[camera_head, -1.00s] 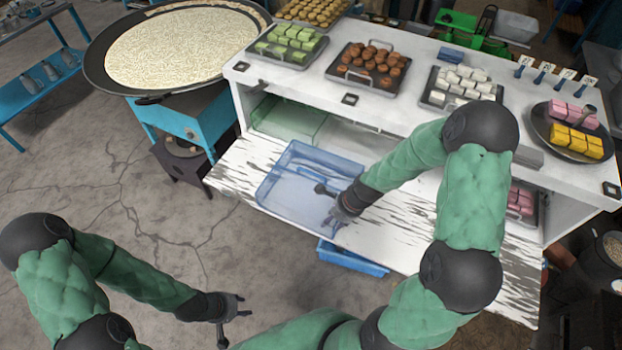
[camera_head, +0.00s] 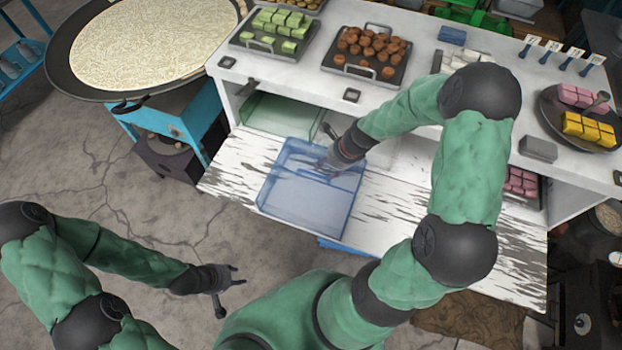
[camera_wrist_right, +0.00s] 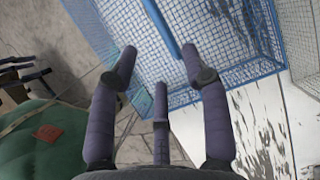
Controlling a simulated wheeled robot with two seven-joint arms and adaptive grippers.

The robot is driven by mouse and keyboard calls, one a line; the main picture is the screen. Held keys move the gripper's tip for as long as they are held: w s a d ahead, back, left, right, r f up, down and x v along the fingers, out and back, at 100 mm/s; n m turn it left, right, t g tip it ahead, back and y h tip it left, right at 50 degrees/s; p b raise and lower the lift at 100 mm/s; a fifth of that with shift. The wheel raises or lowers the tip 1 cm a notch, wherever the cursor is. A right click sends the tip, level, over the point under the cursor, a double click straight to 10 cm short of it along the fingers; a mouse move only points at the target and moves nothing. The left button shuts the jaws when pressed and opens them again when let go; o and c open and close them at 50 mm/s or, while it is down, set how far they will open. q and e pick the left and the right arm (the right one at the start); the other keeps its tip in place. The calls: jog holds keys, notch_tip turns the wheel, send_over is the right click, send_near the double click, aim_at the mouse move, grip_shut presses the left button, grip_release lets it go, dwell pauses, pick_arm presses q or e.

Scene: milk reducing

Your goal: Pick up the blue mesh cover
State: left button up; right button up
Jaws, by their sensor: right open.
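The blue mesh cover (camera_head: 305,208) lies on the white, worn lower shelf in the head view. It is a see-through box shape with blue edges. In the right wrist view its mesh (camera_wrist_right: 215,28) and blue rim fill the upper middle. My right gripper (camera_head: 325,167) is over the cover's back part in the head view. Its fingers (camera_wrist_right: 160,62) are spread and empty in the right wrist view, with a blue bar of the cover beyond them. I cannot tell whether they touch it. My left gripper (camera_head: 238,278) is open and empty, low over the floor.
The counter above the shelf holds trays of green blocks (camera_head: 275,32), brown pieces (camera_head: 368,55) and pink and yellow blocks (camera_head: 588,128). A large round pan (camera_head: 155,45) stands at the left. A green translucent box (camera_head: 283,114) is behind the cover.

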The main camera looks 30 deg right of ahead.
aim_at(314, 175)
jog(key=b+x, duration=0.1)
jog(key=x, duration=0.2)
jog(key=shift+a+f, duration=0.1)
jog(key=shift+f, duration=0.25)
jog(key=shift+w+r+b+x, duration=0.1)
jog(key=shift+w+b+x, duration=0.1)
jog(key=shift+x, duration=0.7)
jog(key=shift+w+r+b+x, duration=0.1)
jog(key=shift+w+b+x, duration=0.1)
jog(key=shift+x, duration=0.7)
jog(key=shift+w+b+x, duration=0.1)
jog(key=shift+b+x, duration=0.1)
jog(key=shift+x, duration=0.7)
jog(key=shift+a, duration=0.2)
jog(key=shift+r, duration=0.1)
grip_shut()
